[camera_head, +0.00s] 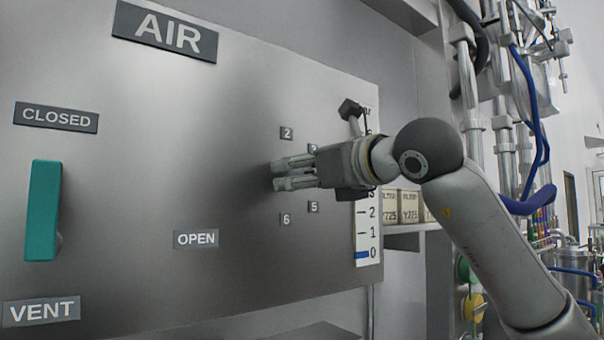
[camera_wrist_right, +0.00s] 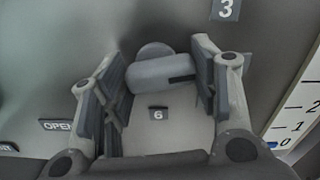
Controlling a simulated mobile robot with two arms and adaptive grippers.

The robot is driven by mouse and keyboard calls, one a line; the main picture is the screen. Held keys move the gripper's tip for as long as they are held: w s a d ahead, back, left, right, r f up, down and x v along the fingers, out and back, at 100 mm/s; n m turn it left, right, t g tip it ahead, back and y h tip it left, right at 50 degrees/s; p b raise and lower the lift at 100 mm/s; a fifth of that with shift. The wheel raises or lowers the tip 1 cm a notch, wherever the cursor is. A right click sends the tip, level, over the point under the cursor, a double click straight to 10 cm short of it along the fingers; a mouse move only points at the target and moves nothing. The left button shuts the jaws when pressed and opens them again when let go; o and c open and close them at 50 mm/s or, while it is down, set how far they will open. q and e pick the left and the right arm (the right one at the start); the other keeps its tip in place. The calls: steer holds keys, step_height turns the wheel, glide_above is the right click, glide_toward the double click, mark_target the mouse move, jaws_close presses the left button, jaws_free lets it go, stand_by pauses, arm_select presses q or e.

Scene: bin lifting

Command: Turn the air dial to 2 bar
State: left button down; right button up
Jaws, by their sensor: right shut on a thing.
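The air dial is a grey rounded knob (camera_wrist_right: 160,72) in the right wrist view, with a dark mark near its right end. My right gripper (camera_wrist_right: 160,92) is shut on it, one finger on each side. In the head view the right gripper (camera_head: 279,174) reaches the panel from the right and hides the dial. Number labels surround it: 2 (camera_head: 286,133), 5 (camera_head: 313,207) and 6 (camera_head: 286,220); 3 (camera_wrist_right: 226,9) shows in the wrist view. On the scale (camera_head: 367,225), the blue bar sits by 0. My left gripper is out of view.
The grey AIR panel (camera_head: 120,130) carries a teal handle (camera_head: 43,210) between the CLOSED and VENT labels, with OPEN (camera_head: 196,239) to its right. Boxes on a shelf (camera_head: 408,208) stand behind my right arm. Pipes and blue hoses fill the far right.

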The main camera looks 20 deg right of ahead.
steer(key=n, duration=0.4)
steer(key=shift+r, duration=0.1)
steer(key=n, duration=0.4)
steer(key=shift+a, duration=0.1)
steer(key=n+p, duration=0.1)
steer(key=n, duration=0.3)
steer(key=shift+s+a, duration=0.1)
steer(key=shift+n, duration=1.8)
steer(key=shift+a, duration=0.1)
steer(key=o, duration=1)
